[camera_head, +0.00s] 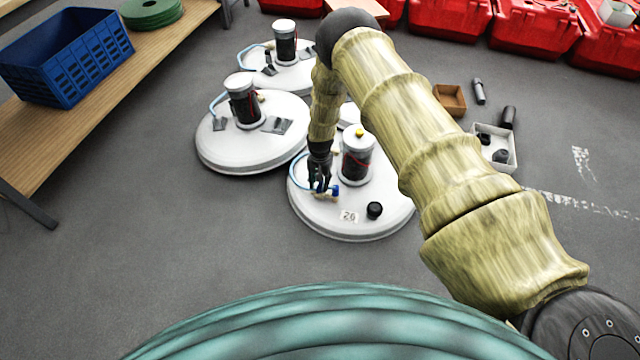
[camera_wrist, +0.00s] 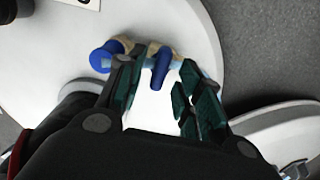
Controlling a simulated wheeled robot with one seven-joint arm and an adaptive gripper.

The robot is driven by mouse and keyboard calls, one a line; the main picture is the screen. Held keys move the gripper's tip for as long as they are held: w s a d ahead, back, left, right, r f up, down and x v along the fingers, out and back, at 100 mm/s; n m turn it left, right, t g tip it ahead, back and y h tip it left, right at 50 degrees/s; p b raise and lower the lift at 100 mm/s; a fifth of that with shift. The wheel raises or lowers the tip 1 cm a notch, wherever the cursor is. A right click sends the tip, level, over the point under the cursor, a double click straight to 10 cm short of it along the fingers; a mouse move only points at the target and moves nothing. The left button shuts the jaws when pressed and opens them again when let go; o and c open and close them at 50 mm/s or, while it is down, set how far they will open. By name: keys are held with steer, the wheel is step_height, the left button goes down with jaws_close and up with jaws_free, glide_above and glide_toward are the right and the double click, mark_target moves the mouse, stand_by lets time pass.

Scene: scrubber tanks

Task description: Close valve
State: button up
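The valve (camera_wrist: 138,52) is a small beige fitting with a blue round end and a blue lever handle (camera_wrist: 162,68), on a white round tank lid (camera_head: 325,219) marked 26. In the wrist view the lever sticks out toward my gripper (camera_wrist: 158,92). The gripper's two green-padded fingers are apart, one on each side of the lever's tip, with a gap to the right finger. I cannot tell whether the left finger touches the valve. In the head view my gripper (camera_head: 320,188) points down over the valve, and the blue end (camera_head: 335,191) shows just right of it.
A dark canister with a white top (camera_head: 357,158) stands on the lid close right of my gripper. A black knob (camera_head: 374,210) sits near the lid's front edge. Other white lids (camera_head: 225,150) lie behind and left. Red crates (camera_head: 535,25) line the back.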

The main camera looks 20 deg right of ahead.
mark_target(320, 185)
step_height(320, 185, up, 10)
steer(key=shift+r, duration=0.25)
stand_by(0.3)
stand_by(0.4)
steer(key=s+f+n, duration=0.2)
steer(key=s+f, duration=0.1)
steer(key=s, duration=0.9)
steer(key=s+f+n, duration=0.1)
steer(key=s+f, duration=0.3)
steer(key=s, duration=0.8)
steer(key=s+r+n, duration=0.2)
steer(key=s+r, duration=0.2)
steer(key=s, duration=0.8)
steer(key=s+r+n, duration=0.2)
steer(key=s+r, duration=0.1)
steer(key=s, duration=0.9)
step_height(320, 185, up, 30)
steer(key=p, duration=3)
steer(key=shift+a, duration=0.25)
